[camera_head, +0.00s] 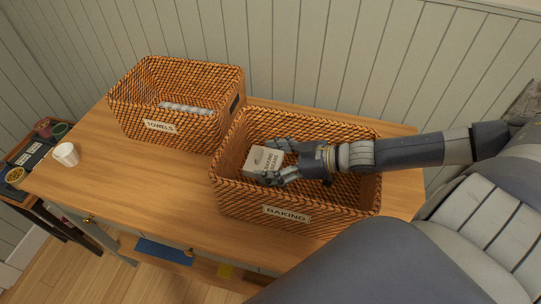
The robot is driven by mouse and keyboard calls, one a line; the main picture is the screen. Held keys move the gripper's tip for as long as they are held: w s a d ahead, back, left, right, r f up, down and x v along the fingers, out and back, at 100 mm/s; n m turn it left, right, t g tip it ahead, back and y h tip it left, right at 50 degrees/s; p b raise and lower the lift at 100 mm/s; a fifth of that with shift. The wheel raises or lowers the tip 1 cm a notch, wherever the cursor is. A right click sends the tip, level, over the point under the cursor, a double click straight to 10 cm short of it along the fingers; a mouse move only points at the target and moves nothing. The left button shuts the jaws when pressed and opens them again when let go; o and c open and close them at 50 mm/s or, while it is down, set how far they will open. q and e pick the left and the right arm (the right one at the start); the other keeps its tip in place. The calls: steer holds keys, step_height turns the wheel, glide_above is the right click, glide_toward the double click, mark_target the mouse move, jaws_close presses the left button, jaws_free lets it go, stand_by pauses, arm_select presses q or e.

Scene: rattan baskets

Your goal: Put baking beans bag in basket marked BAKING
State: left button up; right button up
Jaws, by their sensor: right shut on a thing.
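The baking beans bag (261,160) is a small pale bag with dark lettering. My right gripper (277,163) is shut on it. The gripper and bag are over the left part of the rattan basket marked BAKING (287,214), within its rim as seen from above. I cannot tell whether the bag touches the basket floor. My right arm reaches in from the right across the basket's right rim. My left gripper is not in view.
A second rattan basket marked TOWELS (160,127) stands to the left, with pale rolled items (187,108) inside. A white cup (66,154) stands at the wooden table's (130,195) left end. The table's front left is clear. A panelled wall is behind.

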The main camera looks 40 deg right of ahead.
steer(key=shift+f, duration=0.1)
steer(key=shift+f+b, duration=0.3)
steer(key=shift+f, duration=0.2)
steer(key=o, duration=1.3)
steer(key=shift+o, duration=0.2)
steer(key=shift+r, duration=0.1)
steer(key=shift+r+p, duration=0.35)
steer(key=p+v, duration=0.7)
steer(key=p, duration=0.3)
steer(key=shift+s+d+r, duration=0.15)
steer(key=shift+s+r, duration=0.05)
steer(key=shift+r, duration=0.05)
